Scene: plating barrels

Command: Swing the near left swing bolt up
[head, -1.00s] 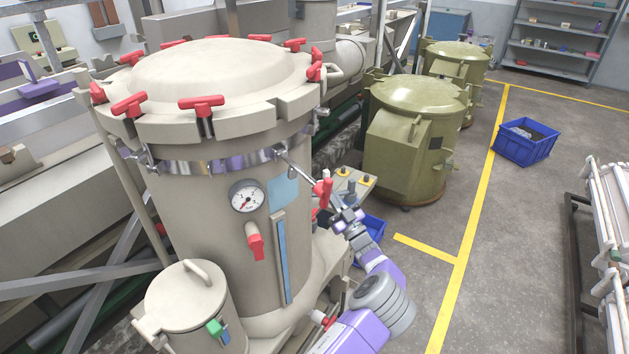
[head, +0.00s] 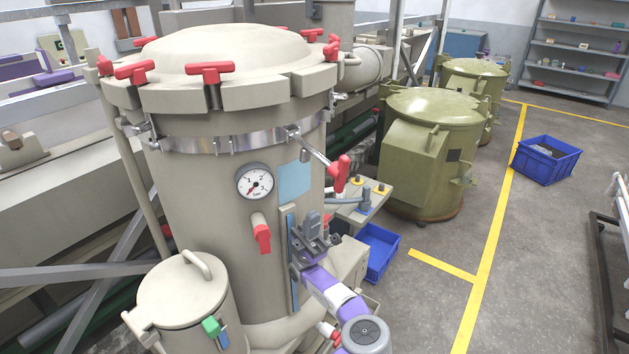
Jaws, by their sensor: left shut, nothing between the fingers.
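The filter vessel (head: 200,195) stands at centre left with a domed lid (head: 235,48) on it. One swing bolt (head: 340,173) with a red handle hangs outward and down from its pivot on the steel band, its rod slanting to the lower right. Several other swing bolts stand upright in the lid rim, such as the red T-handle (head: 211,71) at the front. My left gripper (head: 314,226) is shut and empty, below and left of the hanging red handle, in front of the vessel wall and apart from the handle. My right gripper is not in view.
A pressure gauge (head: 255,182) and a red-handled valve (head: 262,232) sit on the vessel wall left of my gripper. A small lidded pot (head: 185,290) stands in front. A blue crate (head: 380,250) and green barrels (head: 428,150) are to the right.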

